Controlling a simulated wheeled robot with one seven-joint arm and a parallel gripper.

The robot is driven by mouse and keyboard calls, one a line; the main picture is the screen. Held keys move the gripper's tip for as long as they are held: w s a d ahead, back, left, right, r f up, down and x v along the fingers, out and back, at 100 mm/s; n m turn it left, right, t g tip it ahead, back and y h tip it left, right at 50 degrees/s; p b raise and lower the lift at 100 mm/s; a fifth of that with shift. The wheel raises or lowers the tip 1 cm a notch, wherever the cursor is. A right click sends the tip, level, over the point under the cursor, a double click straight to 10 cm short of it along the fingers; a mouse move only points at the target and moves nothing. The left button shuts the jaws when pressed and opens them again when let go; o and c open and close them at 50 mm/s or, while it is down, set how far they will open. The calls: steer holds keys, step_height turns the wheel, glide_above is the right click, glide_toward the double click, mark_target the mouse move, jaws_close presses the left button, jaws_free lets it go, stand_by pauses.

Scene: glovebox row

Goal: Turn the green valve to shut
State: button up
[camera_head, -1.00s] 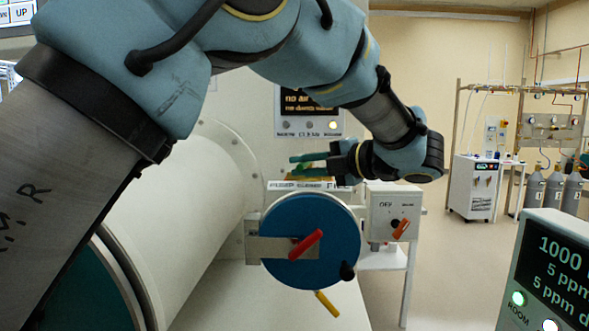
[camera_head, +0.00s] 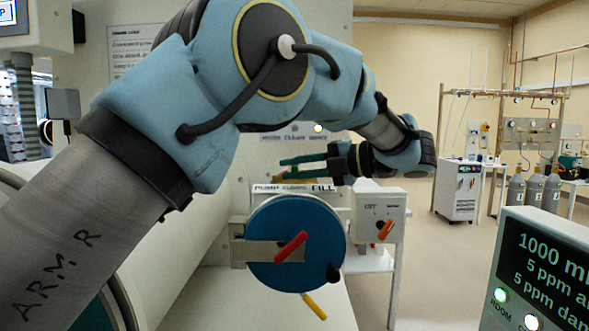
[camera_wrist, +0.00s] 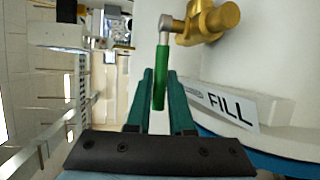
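The green valve handle (camera_wrist: 160,78) hangs from a brass valve body (camera_wrist: 208,20) in the wrist view, beside a label reading FILL. My gripper (camera_wrist: 160,78) has its two teal fingers apart, one on each side of the handle's lower part. A narrow gap seems to show beside the handle, so I see no firm grip; contact is hard to judge. In the head view my gripper (camera_head: 281,167) points left, just above the FILL label strip. The valve is mostly hidden there behind my fingers.
Below the label is a blue round door (camera_head: 325,235) with a red handle (camera_head: 292,247) and a black knob. A yellow handle (camera_head: 315,307) sticks out beneath it. A white box with an orange knob (camera_head: 385,230) stands to the right. A display (camera_head: 545,270) fills the lower right.

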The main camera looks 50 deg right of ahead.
steer(key=shift+o, duration=0.7)
steer(key=shift+w, duration=0.1)
steer(key=b+v, duration=0.2)
steer(key=v, duration=0.9)
